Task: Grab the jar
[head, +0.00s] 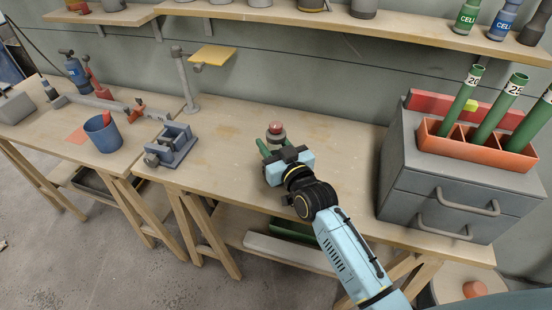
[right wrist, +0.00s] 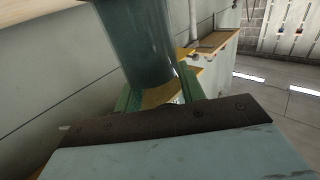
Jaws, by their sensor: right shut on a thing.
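The jar (head: 276,130) shows in the head view with a reddish top, at the far side of my right gripper (head: 273,147) over the middle of the bench. In the right wrist view the jar (right wrist: 140,42) is a dark teal, see-through cylinder between the green fingers of my right gripper (right wrist: 157,92). The right gripper is shut on the jar. Its lower part is partly hidden by the gripper in the head view, and I cannot tell whether it touches the bench. My left gripper is in neither view.
The wooden bench (head: 225,150) is clear around the right gripper. A grey vise (head: 170,145) and a blue cup (head: 102,132) stand to the left. A grey drawer cabinet (head: 455,190) with an orange tube holder (head: 475,149) stands at right. A shelf (head: 400,30) runs along the wall.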

